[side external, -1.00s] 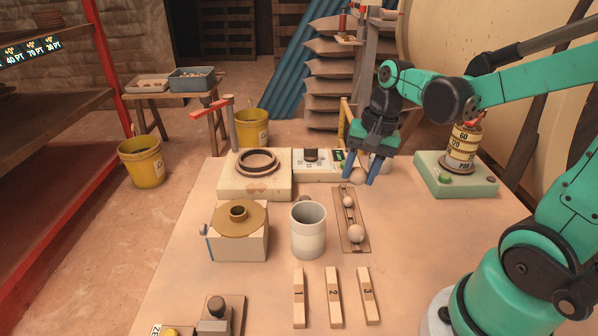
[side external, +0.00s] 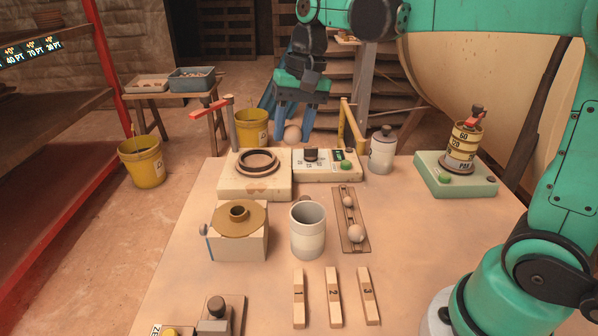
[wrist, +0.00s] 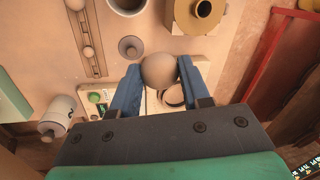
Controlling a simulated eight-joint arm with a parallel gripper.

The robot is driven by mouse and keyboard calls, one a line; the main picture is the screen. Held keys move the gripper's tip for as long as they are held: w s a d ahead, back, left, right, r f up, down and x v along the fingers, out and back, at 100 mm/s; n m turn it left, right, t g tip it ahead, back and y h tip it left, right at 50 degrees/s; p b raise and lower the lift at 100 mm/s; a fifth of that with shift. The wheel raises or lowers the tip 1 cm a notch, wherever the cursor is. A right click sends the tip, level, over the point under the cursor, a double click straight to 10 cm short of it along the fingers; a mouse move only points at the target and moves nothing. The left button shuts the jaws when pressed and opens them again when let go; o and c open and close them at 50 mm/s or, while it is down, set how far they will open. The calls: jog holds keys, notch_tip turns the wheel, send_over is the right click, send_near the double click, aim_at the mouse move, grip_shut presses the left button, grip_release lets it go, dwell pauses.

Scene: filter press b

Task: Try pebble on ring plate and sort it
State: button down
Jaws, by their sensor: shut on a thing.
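My gripper (side external: 294,122) is shut on a round beige pebble (side external: 291,135), raised above the far side of the table. In the wrist view the pebble (wrist: 159,70) sits between both blue fingers. I cannot tell which is the ring plate. Two more pebbles (side external: 356,233) (side external: 348,201) lie on a brown slotted board (side external: 352,217).
A grey open cup (side external: 308,231) stands mid-table, partly hiding a small round object behind it. Three numbered sticks (side external: 334,297) lie in front. A button panel (side external: 327,166), a white bottle (side external: 382,150) and a green-based stacked device (side external: 456,171) line the back.

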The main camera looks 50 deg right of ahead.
jog(key=w+a+f+n, duration=0.3)
jog(key=a+f+n, duration=0.1)
jog(key=a, duration=0.5)
jog(key=shift+w+a+g, duration=0.25)
jog(key=shift+w+g, duration=0.15)
jog(key=shift+f, duration=2.95)
jog(key=shift+c, duration=1.7)
grip_release()
